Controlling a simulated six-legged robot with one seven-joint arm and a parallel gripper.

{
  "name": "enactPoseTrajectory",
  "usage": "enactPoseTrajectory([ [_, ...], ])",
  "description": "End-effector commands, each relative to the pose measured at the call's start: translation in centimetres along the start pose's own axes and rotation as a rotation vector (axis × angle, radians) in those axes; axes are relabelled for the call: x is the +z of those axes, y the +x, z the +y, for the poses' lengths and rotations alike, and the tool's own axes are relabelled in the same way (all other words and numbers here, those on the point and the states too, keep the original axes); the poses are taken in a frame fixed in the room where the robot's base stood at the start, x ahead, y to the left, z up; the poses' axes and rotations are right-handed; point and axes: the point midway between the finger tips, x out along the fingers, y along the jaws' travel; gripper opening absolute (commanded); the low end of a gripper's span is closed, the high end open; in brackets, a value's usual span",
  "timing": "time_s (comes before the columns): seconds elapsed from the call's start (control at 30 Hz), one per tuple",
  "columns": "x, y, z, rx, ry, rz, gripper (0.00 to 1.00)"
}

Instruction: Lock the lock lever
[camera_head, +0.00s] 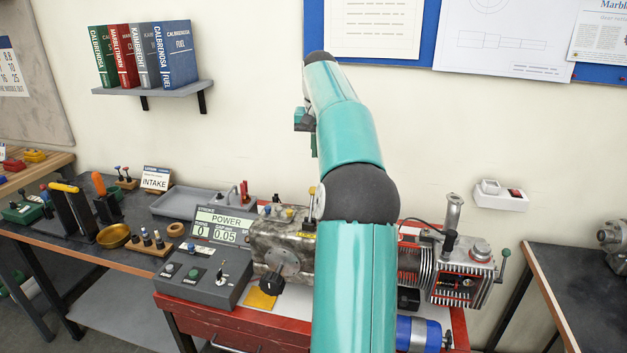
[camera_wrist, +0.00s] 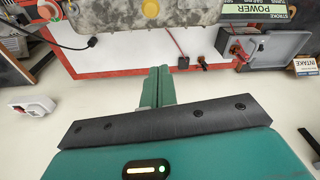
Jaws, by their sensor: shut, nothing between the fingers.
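My gripper (camera_wrist: 158,72) is shut and empty, its two green fingers pressed together. It also shows in the head view (camera_head: 306,125), partly hidden behind my arm, raised in front of the wall above the bench. No part is labelled as the lock lever. A short lever with a yellow knob (camera_head: 312,191) stands on the mottled grey housing (camera_head: 285,245). A yellow round knob (camera_wrist: 150,8) shows on the housing in the wrist view, apart from my fingers. A lever with a green knob (camera_head: 505,254) sits at the right end of the finned engine (camera_head: 465,277).
The red bench (camera_head: 245,325) carries a control box reading POWER (camera_head: 205,270). A blue cylinder (camera_head: 418,334) lies at its front right. My arm hides the middle of the bench. A wall socket (camera_head: 500,196) is at right. Side tables stand left and right.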

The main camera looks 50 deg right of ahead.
Motion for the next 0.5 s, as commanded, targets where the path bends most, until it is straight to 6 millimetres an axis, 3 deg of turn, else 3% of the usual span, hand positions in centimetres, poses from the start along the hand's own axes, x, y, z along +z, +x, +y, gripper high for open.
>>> enactPoseTrajectory([
  [0.43,0.1,8.6,-0.2,0.0,-0.002,-0.005,0.0],
  [0.5,0.6,8.6,-0.2,0.0,-0.003,0.001,0.0],
])
